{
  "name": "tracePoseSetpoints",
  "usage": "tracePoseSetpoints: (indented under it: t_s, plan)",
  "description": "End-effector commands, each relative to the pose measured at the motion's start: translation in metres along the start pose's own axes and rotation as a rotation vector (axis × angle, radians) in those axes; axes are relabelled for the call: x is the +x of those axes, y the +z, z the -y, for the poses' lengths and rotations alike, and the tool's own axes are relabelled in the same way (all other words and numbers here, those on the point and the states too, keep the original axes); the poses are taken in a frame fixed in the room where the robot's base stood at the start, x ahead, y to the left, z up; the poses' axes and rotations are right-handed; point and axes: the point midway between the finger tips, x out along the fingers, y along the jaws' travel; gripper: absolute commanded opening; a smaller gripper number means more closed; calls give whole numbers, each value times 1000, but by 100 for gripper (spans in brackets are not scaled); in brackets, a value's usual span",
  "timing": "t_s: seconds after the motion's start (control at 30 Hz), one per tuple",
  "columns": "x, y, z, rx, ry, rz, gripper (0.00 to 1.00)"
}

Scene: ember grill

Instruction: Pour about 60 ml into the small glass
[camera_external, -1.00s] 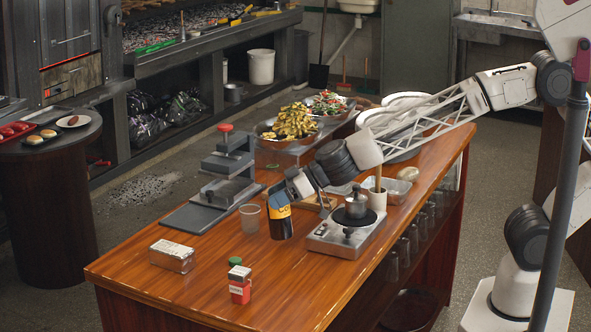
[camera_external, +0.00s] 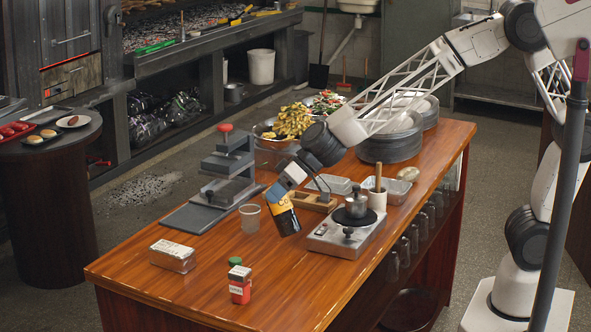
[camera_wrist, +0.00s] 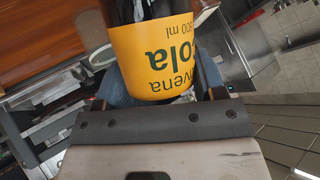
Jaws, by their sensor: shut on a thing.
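A dark bottle with a yellow-orange label (camera_external: 283,214) is held in my gripper (camera_external: 281,196). The bottle is tilted and appears raised a little off the wooden table. In the wrist view the label (camera_wrist: 158,62) reads "cola" and "500 ml", and the jaws close around it. A small clear glass (camera_external: 250,217) stands upright on the table just left of the bottle, apart from it. Its contents are too small to tell. The bottle's mouth cannot be made out.
A grey press (camera_external: 228,170) stands behind the glass. A metal burner plate (camera_external: 345,236) is close right of the bottle. The table's (camera_external: 300,290) front is mostly clear.

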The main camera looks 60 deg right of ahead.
Motion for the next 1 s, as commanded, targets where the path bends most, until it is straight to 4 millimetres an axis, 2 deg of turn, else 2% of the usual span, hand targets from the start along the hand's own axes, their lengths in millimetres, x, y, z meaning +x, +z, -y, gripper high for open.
tracePoseSetpoints:
  t_s: [0.13, 0.47, 1.0]
  plan:
    - [4, 0, -4, 70, -28, 80, 31]
    - [-10, 1, 9, 258, -105, 283, 31]
    - [1, 21, 7, 448, -182, 488, 31]
